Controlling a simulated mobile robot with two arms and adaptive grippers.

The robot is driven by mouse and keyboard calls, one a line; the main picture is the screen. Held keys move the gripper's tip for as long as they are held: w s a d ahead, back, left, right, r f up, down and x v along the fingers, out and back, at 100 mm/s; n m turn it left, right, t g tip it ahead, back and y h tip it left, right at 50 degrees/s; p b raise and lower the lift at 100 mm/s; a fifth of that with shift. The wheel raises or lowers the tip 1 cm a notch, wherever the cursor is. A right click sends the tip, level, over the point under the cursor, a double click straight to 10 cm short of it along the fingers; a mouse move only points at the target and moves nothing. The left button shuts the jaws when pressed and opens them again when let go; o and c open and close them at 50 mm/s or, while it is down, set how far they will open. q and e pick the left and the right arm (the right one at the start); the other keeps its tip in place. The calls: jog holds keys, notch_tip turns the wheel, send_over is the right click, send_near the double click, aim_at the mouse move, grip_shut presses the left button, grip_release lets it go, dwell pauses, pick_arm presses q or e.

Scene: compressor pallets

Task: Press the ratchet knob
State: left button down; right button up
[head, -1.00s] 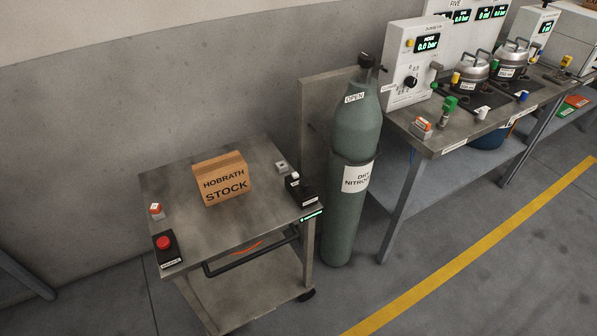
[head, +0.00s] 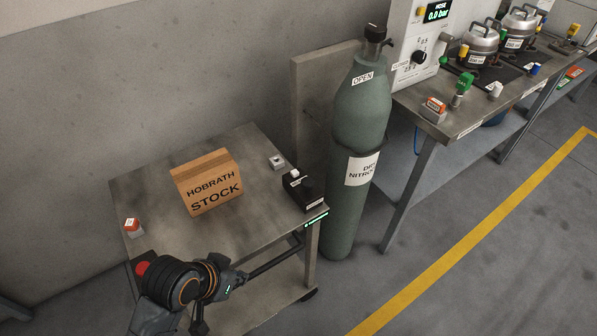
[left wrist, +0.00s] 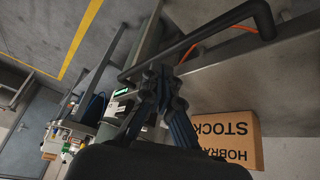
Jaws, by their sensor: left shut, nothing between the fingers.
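No label I can read names a ratchet knob. A red round button (head: 142,268) on a black box sits at the cart's front left corner, partly hidden behind my left arm. A black box (head: 302,193) with a small white top piece (head: 294,173) stands at the cart's right edge. My left gripper (head: 242,277) is shut and empty at the cart's front side, by the black handle bar (head: 272,261). In the left wrist view its fingertips (left wrist: 161,72) overlap the handle bar (left wrist: 215,32); I cannot tell whether they touch. My right gripper is not in view.
A cardboard stock box (head: 207,182) stands on the metal cart top (head: 250,150). A green nitrogen cylinder (head: 360,110) stands right of the cart. A workbench (head: 428,125) with gauges and pots is beyond it. Open floor lies right of the cart.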

pick_arm(q)
jog(key=w+d+r+m+h, duration=0.2)
jog(key=w+d+r+m, duration=0.1)
jog(key=w+r, duration=0.5)
jog(key=w+d+r+m+h, duration=0.2)
jog(key=w+d+r+m, duration=0.1)
jog(key=w+r, duration=0.5)
jog(key=w, duration=0.3)
jog(key=shift+w+d+r+t+h, duration=0.15)
jog(key=shift+w+d+t+h, duration=0.15)
jog(key=shift+w+h, duration=0.1)
send_over(310, 180)
jog(key=s+a, duration=0.2)
notch_tip(310, 180, down, 7)
jog(key=shift+w+a+f+p, duration=0.1)
jog(key=shift+f+p, duration=0.2)
jog(key=shift+f, duration=0.3)
jog(key=shift+w+a+f+p, duration=0.1)
jog(key=shift+f+p, duration=0.2)
jog(key=shift+f, duration=1)
jog(key=shift+f, duration=0.15)
